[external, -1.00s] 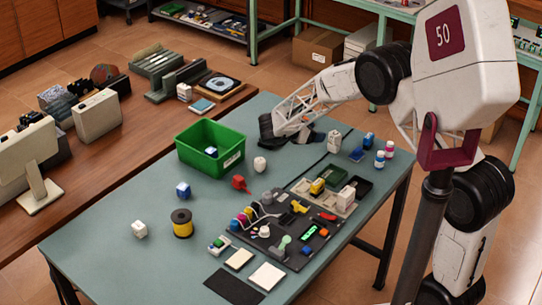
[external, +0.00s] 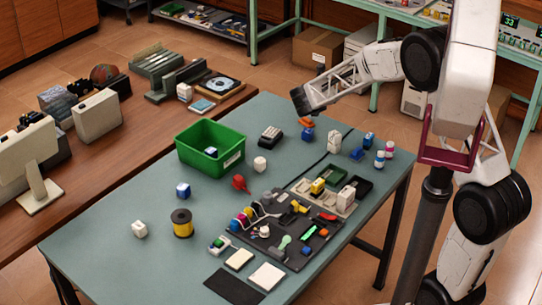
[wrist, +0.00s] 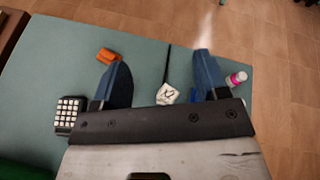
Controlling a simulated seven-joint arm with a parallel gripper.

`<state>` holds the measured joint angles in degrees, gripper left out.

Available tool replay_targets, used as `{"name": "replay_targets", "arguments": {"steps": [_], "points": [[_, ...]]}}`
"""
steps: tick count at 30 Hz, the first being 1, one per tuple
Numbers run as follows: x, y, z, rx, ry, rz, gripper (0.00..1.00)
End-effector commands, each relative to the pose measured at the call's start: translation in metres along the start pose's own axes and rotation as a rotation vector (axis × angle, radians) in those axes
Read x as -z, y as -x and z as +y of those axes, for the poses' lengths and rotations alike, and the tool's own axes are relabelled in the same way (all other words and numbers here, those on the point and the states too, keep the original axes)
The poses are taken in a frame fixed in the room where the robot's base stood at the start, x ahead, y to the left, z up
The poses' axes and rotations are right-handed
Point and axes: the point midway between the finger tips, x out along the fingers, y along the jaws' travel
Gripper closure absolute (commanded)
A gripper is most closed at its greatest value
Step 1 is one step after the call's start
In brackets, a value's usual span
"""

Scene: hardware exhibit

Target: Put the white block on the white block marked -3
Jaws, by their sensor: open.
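My gripper (external: 299,99) is open and empty, raised above the back part of the table. In the wrist view its two blue fingertips (wrist: 163,62) are apart. Another white block (external: 260,164) stands right of the green bin, and a smaller white block (external: 140,229) sits at the left front. I cannot read a -3 on any of them.
A green bin (external: 188,157) stands at the back left. Small bottles (external: 380,160) stand at the right. A dark board (external: 265,233) of parts fills the front.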

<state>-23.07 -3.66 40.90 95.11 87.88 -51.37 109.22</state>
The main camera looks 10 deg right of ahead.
Motion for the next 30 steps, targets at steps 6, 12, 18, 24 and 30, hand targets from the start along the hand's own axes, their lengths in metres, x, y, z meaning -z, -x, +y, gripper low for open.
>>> {"name": "replay_targets", "arguments": {"steps": [6,12,18,24,30], "points": [[-0.052,0.032,-0.047,-0.26,0.41,-0.129,0.32],[-0.071,0.077,-0.092,-0.454,0.838,-0.281,0.32],[-0.057,0.128,-0.144,-0.611,1.298,-0.438,0.32],[-0.018,0.181,-0.206,-0.749,1.771,-0.586,0.32],[0.041,0.231,-0.277,-0.9,2.24,-0.708,0.32]]}}
